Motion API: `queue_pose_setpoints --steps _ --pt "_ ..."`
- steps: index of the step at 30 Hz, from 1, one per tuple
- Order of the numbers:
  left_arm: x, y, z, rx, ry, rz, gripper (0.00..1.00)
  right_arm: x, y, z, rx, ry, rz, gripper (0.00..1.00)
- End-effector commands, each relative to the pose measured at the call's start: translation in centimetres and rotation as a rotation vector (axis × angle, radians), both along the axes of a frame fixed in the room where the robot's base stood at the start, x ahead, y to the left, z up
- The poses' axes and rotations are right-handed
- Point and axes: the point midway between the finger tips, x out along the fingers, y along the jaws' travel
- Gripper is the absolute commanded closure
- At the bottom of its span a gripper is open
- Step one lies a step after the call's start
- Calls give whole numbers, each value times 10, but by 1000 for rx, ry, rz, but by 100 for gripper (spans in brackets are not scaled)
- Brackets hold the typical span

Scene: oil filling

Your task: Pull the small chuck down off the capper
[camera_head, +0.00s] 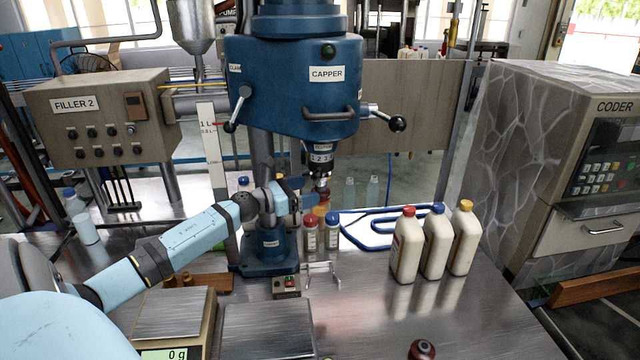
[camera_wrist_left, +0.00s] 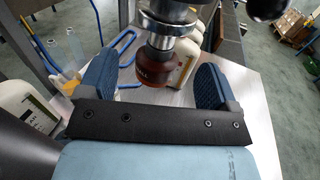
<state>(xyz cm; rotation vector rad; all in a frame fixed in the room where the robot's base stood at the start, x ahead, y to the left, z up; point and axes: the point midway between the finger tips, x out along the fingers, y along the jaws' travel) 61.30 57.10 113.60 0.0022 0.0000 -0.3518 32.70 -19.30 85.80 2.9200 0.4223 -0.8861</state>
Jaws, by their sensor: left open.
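In the head view the chuck (camera_head: 323,191) is small and partly covered by my gripper. My left gripper (camera_head: 308,196) comes in from the left at chuck height. In the left wrist view its two blue fingers (camera_wrist_left: 155,78) are spread, one on each side of the chuck, with visible gaps. My right gripper does not show.
Small bottles with red and blue caps (camera_head: 332,232) stand below the spindle. Three white bottles (camera_head: 435,246) stand to the right. A scale (camera_head: 175,313) is at the front left. A dark red round part (camera_head: 422,350) lies at the front edge. The capper's lever knob (camera_head: 397,124) sticks out right.

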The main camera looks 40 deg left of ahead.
Motion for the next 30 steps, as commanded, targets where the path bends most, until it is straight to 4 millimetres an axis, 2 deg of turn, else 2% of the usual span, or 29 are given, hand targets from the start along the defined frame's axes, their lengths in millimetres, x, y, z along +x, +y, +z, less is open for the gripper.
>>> queue_pose_setpoints --steps 3,9,22,27,30 --pt "19 -6 3 -3 -2 1 16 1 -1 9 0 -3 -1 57" --pt "40 -14 2 -4 -1 2 16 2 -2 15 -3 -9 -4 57" --pt "47 -17 0 -2 1 1 16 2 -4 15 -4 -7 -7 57" --pt "47 -17 0 -2 1 1 55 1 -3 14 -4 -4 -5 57" --pt "47 -17 0 -2 1 1 74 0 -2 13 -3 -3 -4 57"
